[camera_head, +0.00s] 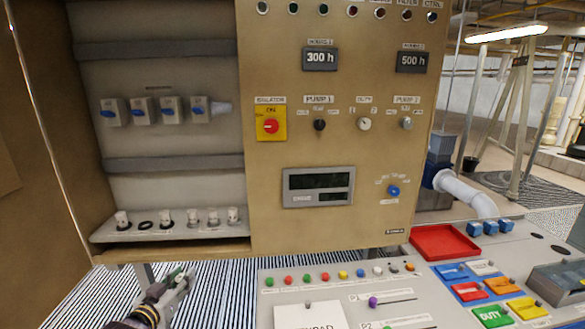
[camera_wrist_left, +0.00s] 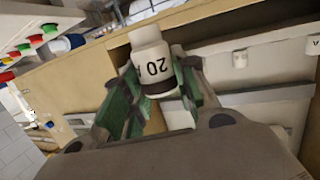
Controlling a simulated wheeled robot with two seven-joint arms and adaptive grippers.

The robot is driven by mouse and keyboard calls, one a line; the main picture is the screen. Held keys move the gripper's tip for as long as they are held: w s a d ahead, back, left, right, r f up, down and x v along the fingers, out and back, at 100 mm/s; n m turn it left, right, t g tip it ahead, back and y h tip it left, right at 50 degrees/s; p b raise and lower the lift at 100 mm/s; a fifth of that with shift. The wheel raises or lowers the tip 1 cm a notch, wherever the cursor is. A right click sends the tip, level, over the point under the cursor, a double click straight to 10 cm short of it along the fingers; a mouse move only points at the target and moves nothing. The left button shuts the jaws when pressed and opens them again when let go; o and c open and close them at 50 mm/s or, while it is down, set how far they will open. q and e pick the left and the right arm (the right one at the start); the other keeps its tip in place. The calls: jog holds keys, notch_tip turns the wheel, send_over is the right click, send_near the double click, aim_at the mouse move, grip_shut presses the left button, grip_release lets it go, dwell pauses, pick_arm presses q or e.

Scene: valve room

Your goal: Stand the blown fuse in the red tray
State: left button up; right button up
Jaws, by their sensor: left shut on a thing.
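My left gripper (camera_head: 175,288) is low at the left in the head view, below and in front of the fuse ledge. In the left wrist view its green-padded fingers (camera_wrist_left: 155,105) are shut on a white fuse (camera_wrist_left: 152,62) with a "20" label and a dark band. In the head view I cannot clearly make out the held fuse. The red tray (camera_head: 445,243) lies on the console at the right, far from the gripper, and looks empty. My right gripper is not in view.
Several white fuses stand on the cabinet ledge (camera_head: 180,232), with an empty dark ring (camera_head: 145,225) among them. The console (camera_head: 350,285) carries coloured buttons and sliders. Blue blocks (camera_head: 490,228) sit just right of the tray. The cabinet (camera_head: 345,140) rises behind.

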pick_arm(q)
jog(key=shift+n+y, duration=0.4)
jog(key=s+d+f, duration=0.1)
jog(key=d+f, duration=0.1)
jog(key=s+d+f, duration=0.2)
jog(key=d, duration=0.1)
jog(key=s+d+f, duration=0.2)
jog(key=shift+d+f, duration=0.25)
jog(key=shift+f, duration=0.15)
jog(key=shift+n+y, duration=0.3)
jog(key=shift+y, duration=0.3)
jog(key=shift+s+d+f, duration=0.35)
jog(key=shift+s+f, duration=0.35)
jog(key=shift+f, duration=0.25)
jog(key=shift+s+d+f, duration=0.35)
jog(key=shift+s+f, duration=0.4)
jog(key=shift+f, duration=0.2)
jog(key=shift+s+d+f, duration=0.35)
jog(key=shift+s+f, duration=0.35)
jog(key=shift+f, duration=0.25)
jog(key=shift+d, duration=0.15)
